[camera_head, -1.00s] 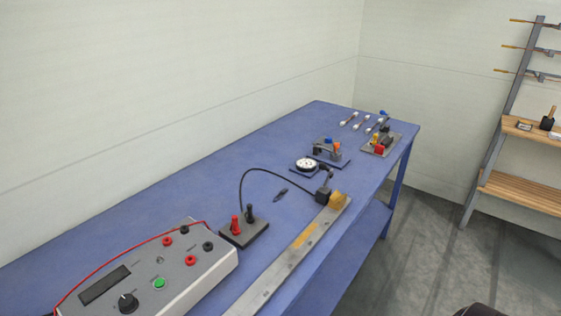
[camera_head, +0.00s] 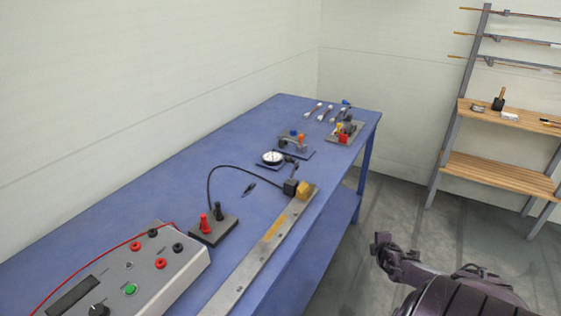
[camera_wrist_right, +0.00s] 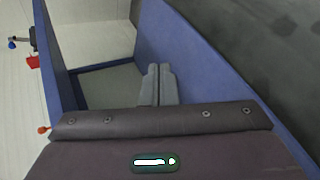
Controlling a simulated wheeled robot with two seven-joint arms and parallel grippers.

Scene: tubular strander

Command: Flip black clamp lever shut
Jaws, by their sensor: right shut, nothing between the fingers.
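A black clamp block (camera_head: 291,187) sits at the far end of the long metal rail, beside a tan block (camera_head: 304,190), with a dark cable joined to it. A small dark lever-like part shows just behind it; its exact position is too small to tell. My right gripper (camera_head: 379,241) hangs over the floor to the right of the bench, apart from the clamp. In the right wrist view its fingers (camera_wrist_right: 160,82) are together and empty. The clamp is not recognisable there. My left gripper is not in view.
The blue bench (camera_head: 150,200) carries a control box (camera_head: 145,275), a base with red and black posts (camera_head: 214,232), a metal rail (camera_head: 255,255), a round dial (camera_head: 271,158) and small fixtures (camera_head: 345,132). A wooden shelf rack (camera_head: 500,170) stands right. Floor between is open.

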